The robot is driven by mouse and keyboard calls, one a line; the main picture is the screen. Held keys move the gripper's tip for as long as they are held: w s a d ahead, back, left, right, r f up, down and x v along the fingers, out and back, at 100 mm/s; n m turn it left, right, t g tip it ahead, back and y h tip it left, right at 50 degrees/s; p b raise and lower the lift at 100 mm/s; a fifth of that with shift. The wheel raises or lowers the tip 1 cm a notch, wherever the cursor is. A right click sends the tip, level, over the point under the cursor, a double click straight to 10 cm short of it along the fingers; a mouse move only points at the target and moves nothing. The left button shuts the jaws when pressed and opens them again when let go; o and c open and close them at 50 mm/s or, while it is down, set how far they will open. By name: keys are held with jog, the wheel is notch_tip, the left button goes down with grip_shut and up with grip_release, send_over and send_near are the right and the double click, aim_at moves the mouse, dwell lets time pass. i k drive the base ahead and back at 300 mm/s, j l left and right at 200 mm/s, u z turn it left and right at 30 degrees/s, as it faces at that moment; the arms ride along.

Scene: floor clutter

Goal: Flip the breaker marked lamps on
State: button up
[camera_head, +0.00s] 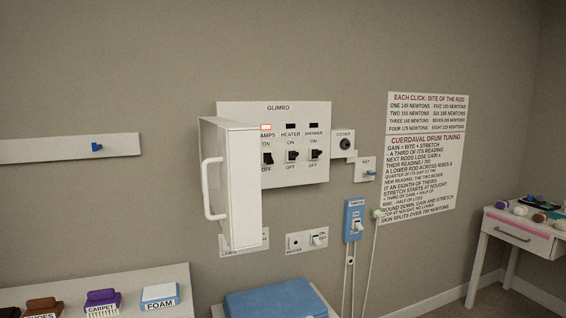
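A white breaker panel (298,108) headed GLIMRO is on the wall. It has three black breakers, with ON above and OFF below. The lamps breaker (268,158) is at the left, its label partly hidden by the white panel door (243,190), which stands open towards me with a handle on its left. A small window above the lamps breaker (266,127) is framed in orange and light inside. The heater breaker (292,156) and shower breaker (315,155) are to its right, with dark windows. I cannot clearly tell the lever positions. My gripper is not in view.
A cover switch (345,144), a key plate (367,172), a blue switch box (354,220) and a heater switch plate (308,241) are near the panel. A blue-topped box (275,303) stands below. Side tables flank it; the door juts out.

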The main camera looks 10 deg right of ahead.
aim_at(268, 160)
jog(key=l, duration=0.3)
jog(key=i+l+z, duration=0.3)
jog(key=i, duration=0.15)
jog(key=i+l+z, duration=0.35)
jog(key=i, duration=0.15)
jog(key=i+j, duration=0.15)
jog(key=j, duration=0.2)
jog(key=i+j, duration=0.1)
jog(key=j, duration=0.25)
jog(key=i+j, duration=0.15)
jog(key=j, duration=0.2)
jog(key=i+j, duration=0.15)
jog(key=j, duration=0.2)
